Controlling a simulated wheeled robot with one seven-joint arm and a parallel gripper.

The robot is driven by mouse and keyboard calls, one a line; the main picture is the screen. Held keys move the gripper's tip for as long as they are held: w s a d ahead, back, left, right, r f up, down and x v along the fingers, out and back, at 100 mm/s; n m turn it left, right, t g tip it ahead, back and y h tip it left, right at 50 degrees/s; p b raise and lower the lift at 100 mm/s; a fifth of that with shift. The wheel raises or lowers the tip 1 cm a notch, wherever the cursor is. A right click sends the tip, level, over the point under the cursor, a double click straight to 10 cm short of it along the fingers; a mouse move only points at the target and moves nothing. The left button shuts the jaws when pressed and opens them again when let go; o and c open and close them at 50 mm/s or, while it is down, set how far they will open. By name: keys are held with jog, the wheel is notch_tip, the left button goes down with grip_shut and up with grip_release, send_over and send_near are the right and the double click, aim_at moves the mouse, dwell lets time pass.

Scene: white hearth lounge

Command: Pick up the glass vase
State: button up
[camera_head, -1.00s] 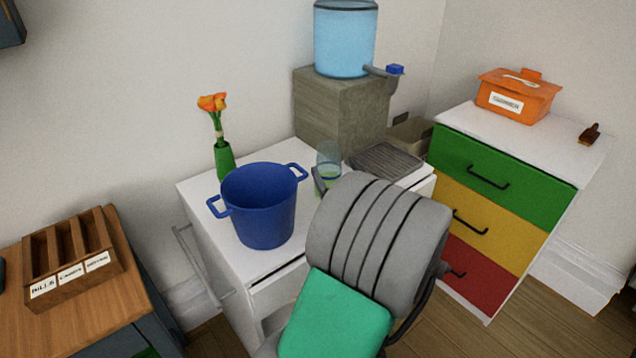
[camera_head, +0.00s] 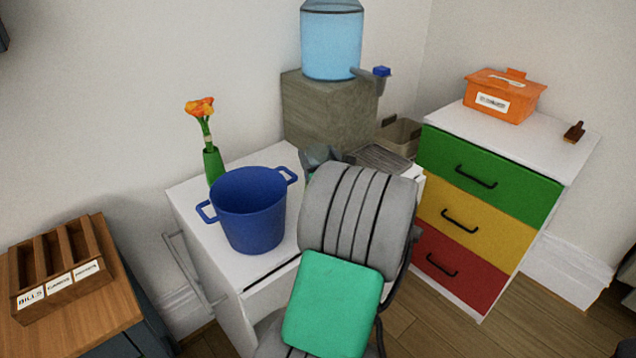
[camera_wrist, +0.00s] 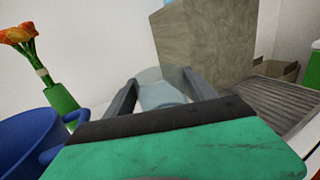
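The clear glass vase (camera_wrist: 160,92) stands on the white cabinet (camera_head: 188,203), behind my arm. In the wrist view it lies between the two fingers of my gripper (camera_wrist: 160,80), one finger on each side. The fingers are spread apart. I cannot tell whether either one touches the glass. In the head view, my gripper (camera_head: 318,155) and arm hide most of the vase.
A blue pot (camera_head: 250,215) stands close left of my arm, with a green vase of orange flowers (camera_head: 213,165) behind it. A stone block (camera_head: 325,112) bearing a water jug (camera_head: 331,42) is behind. A grey ridged tray (camera_wrist: 285,102) is at right.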

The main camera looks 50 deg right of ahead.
grip_shut()
dwell(0.5)
